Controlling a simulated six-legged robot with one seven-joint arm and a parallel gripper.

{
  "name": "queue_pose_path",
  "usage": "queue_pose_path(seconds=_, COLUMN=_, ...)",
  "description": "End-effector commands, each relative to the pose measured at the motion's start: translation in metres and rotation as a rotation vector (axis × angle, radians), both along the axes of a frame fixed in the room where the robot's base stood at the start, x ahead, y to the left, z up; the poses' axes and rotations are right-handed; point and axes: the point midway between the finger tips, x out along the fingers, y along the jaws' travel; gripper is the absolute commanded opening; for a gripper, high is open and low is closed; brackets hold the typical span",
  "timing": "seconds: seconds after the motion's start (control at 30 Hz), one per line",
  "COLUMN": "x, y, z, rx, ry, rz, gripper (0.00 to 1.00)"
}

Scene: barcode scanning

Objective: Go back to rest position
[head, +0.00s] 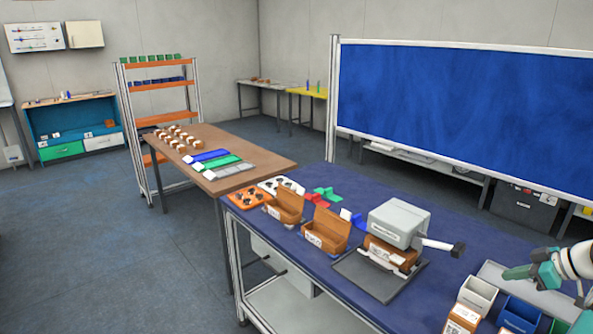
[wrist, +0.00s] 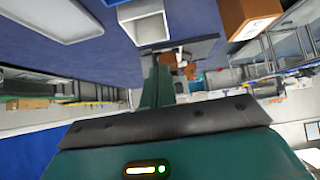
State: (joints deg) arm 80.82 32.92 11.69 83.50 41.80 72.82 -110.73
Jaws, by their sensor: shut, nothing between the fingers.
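My gripper (head: 516,272) is at the right edge of the head view, above the blue-topped table (head: 300,250). Its green fingers are together with nothing between them; in the wrist view they show as a narrow green bar (wrist: 158,85). The grey box-shaped device (head: 398,220) with a dark-ended handle stands on the table to the left of my gripper, apart from it. A brown labelled box (head: 392,253) sits under the device, at a dark tray (head: 365,275).
A white bin (head: 477,294), a blue bin (head: 519,314) and a brown box (head: 462,318) stand close below my gripper. Two open brown boxes (head: 325,232) stand farther left. A blue panel (head: 460,110) rises behind the table. Open floor (head: 110,230) lies at left.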

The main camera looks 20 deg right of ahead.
Motion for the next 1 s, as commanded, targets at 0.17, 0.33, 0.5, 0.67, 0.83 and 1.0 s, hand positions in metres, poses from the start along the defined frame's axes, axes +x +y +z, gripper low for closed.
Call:
queue_pose_path(seconds=0.17, x=0.021, y=0.028, z=0.011, rx=0.009, ry=0.049, rz=0.01, gripper=0.0)
queue_pose_path(seconds=0.33, x=0.065, y=0.114, z=0.039, rx=0.019, ry=0.198, rz=0.005, gripper=0.0)
queue_pose_path(seconds=0.5, x=0.086, y=0.215, z=0.064, rx=-0.002, ry=0.339, rz=-0.041, gripper=0.0)
queue_pose_path(seconds=0.67, x=0.084, y=0.302, z=0.081, rx=-0.043, ry=0.421, rz=-0.108, gripper=0.0)
queue_pose_path(seconds=0.83, x=0.063, y=0.383, z=0.092, rx=-0.088, ry=0.454, rz=-0.19, gripper=0.0)
queue_pose_path(seconds=1.0, x=0.028, y=0.448, z=0.095, rx=-0.113, ry=0.437, rz=-0.272, gripper=0.0)
